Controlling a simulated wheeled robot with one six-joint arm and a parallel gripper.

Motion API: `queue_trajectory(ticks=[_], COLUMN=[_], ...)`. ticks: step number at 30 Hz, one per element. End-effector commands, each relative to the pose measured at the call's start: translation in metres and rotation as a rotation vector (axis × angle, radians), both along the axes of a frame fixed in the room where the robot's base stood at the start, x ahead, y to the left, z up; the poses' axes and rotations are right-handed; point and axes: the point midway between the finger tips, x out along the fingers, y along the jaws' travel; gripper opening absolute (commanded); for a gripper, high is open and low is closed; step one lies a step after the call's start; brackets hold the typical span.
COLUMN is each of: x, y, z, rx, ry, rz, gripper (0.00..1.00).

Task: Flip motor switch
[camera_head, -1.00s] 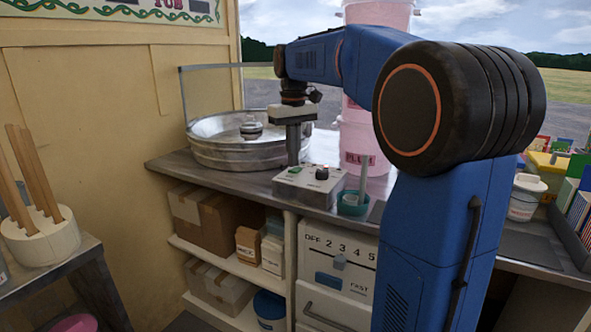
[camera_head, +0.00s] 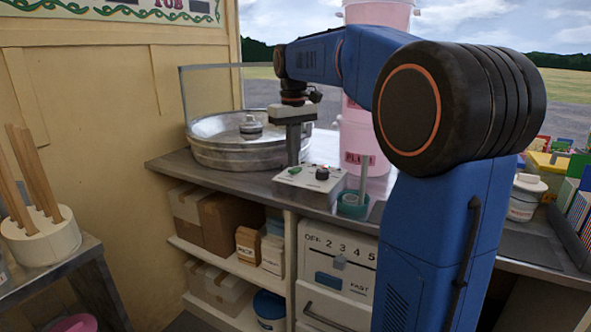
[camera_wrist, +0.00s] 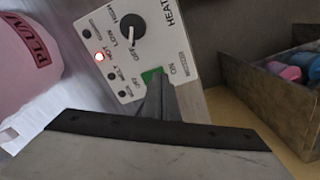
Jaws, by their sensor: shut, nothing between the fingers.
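The control box (camera_head: 310,185) stands on the counter in the head view, with a green switch (camera_head: 295,170) and a black knob on top. In the wrist view, the box's panel (camera_wrist: 180,30) shows the green motor switch (camera_wrist: 151,75) between the ON and OFF markings.
A red light (camera_wrist: 99,57) glows beside the heat knob (camera_wrist: 132,33). A round metal pan (camera_head: 215,150) is left of my gripper. Pink tubs (camera_head: 362,150) stand behind the box, and a teal cup (camera_head: 353,205) is at its right.

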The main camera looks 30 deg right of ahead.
Motion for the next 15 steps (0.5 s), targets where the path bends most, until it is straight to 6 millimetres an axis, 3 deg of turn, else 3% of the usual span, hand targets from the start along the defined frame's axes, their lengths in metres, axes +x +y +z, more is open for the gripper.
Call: queue_trajectory(ticks=[15], x=[0.0000], y=[0.0000], z=[-0.0060], rx=[0.000], ry=[0.000], rz=[0.000], gripper=[0.00])
